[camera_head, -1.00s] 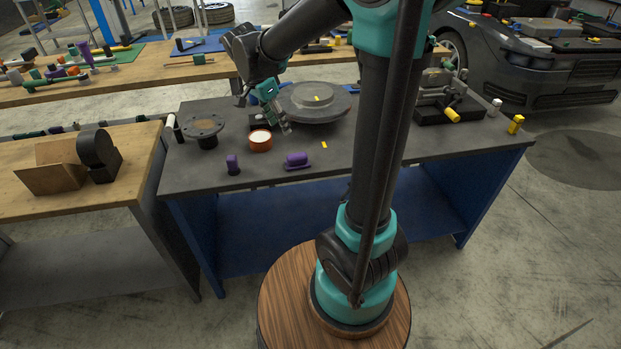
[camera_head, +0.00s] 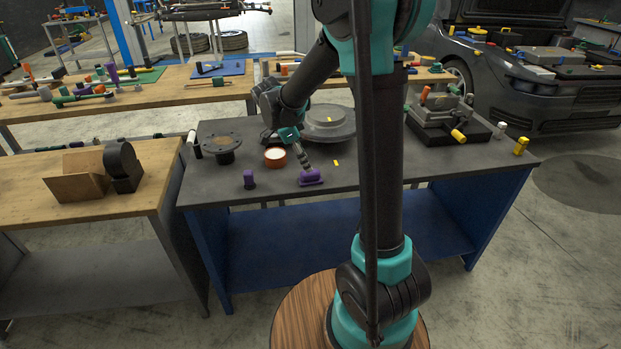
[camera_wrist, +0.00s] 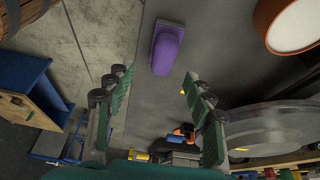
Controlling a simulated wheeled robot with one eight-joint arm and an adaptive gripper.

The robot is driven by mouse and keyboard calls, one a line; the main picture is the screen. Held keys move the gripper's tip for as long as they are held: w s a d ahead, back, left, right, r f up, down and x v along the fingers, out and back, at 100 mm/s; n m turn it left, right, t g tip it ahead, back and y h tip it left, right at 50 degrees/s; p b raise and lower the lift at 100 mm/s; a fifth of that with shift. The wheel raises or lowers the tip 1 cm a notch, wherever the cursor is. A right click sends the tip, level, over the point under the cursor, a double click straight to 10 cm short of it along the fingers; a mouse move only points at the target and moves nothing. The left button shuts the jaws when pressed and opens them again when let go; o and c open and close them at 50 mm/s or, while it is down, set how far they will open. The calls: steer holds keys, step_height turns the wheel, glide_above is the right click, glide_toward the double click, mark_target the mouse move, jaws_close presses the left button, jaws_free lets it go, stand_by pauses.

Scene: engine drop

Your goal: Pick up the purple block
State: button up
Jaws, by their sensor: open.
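A purple block (camera_head: 310,176) with a flat base lies near the front edge of the grey worktop (camera_head: 370,172). A second, upright purple piece (camera_head: 249,179) stands to its left. My gripper (camera_head: 305,163) is just above and behind the lying block in the head view; the picture is too small to tell whether it touches. In the wrist view my gripper (camera_wrist: 156,80) is open, its two green fingers apart with nothing between them. A purple block (camera_wrist: 167,48) shows beyond the fingertips, roughly in line with the gap.
An orange-rimmed round container (camera_head: 275,158) stands left of my gripper, with a dark flanged part (camera_head: 222,148) further left. A large grey disc (camera_head: 328,124) lies behind. A vise-like fixture (camera_head: 445,116) stands at the right. The worktop right of the block is mostly clear.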

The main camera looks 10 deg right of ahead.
mark_target(310, 177)
steer(key=shift+x, duration=3.2)
steer(key=shift+w+a, duration=0.1)
steer(key=shift+w, duration=0.1)
steer(key=shift+c, duration=0.3)
steer(key=c, duration=1.1)
jaws_close()
